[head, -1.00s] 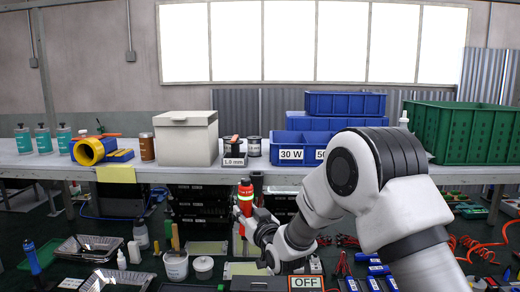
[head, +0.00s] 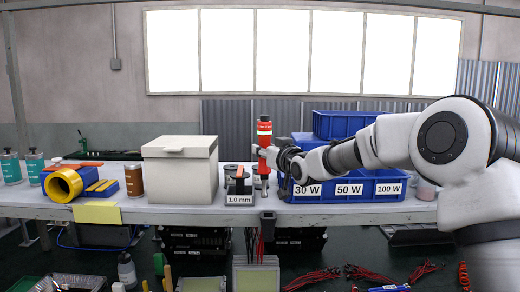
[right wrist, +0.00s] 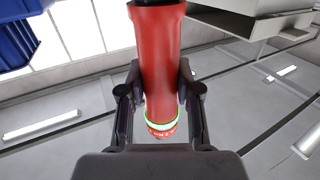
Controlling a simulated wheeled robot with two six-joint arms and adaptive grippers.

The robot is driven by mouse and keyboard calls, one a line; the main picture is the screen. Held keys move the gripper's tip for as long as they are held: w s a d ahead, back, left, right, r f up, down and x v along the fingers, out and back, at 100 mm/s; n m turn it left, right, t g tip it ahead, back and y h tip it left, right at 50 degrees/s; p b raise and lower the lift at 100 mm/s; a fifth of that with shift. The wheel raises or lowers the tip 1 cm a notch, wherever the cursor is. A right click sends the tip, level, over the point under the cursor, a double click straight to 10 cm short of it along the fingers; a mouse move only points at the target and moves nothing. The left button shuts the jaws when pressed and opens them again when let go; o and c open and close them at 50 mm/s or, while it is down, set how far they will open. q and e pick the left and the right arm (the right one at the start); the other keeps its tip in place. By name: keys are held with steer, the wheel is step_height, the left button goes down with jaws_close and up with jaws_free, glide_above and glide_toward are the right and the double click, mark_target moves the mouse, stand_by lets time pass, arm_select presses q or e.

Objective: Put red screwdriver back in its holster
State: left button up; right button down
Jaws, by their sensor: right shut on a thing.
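The red screwdriver (head: 264,135) is a thick red cylinder with a black top and pale bands. It stands upright in the air above the front part of the bench, its metal tip pointing down. My right gripper (head: 263,158) is shut around its body from the right. In the right wrist view the red body (right wrist: 158,50) runs between the two dark fingers (right wrist: 158,95). A dark cup-like holster (head: 267,216) sits on the bench's front edge, below the tip and apart from it. My left gripper is not in view.
A white lidded box (head: 180,170) and a 1.0 mm spool stand (head: 240,190) are left of the screwdriver. Blue bins (head: 350,190) labelled 30 W, 50 W and 100 W are at its right. The bench (head: 150,212) has a narrow free strip along its front.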

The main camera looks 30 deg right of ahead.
steer(key=s, duration=0.1)
steer(key=s+r, duration=0.1)
steer(key=s, duration=0.1)
steer(key=s+r, duration=0.1)
steer(key=shift+s+d+r, duration=0.1)
steer(key=shift+s+d, duration=0.15)
steer(key=shift+s, duration=0.05)
steer(key=shift+s+b, duration=0.2)
steer(key=shift+b, duration=0.1)
steer(key=w+f, duration=0.1)
steer(key=w+f+b, duration=0.1)
steer(key=f, duration=0.1)
steer(key=w+f+b, duration=0.1)
steer(key=shift+w+a+f, duration=0.25)
steer(key=shift+w+f, duration=0.1)
steer(key=shift+f, duration=0.05)
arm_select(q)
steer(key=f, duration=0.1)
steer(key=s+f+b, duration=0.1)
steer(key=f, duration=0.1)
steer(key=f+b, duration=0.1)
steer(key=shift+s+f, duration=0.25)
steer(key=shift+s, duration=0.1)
arm_select(e)
steer(key=shift+s+d+f, duration=0.1)
steer(key=shift+s+f, duration=0.2)
steer(key=shift+f, duration=0.2)
steer(key=shift+s+f, duration=0.3)
steer(key=shift+f, duration=0.2)
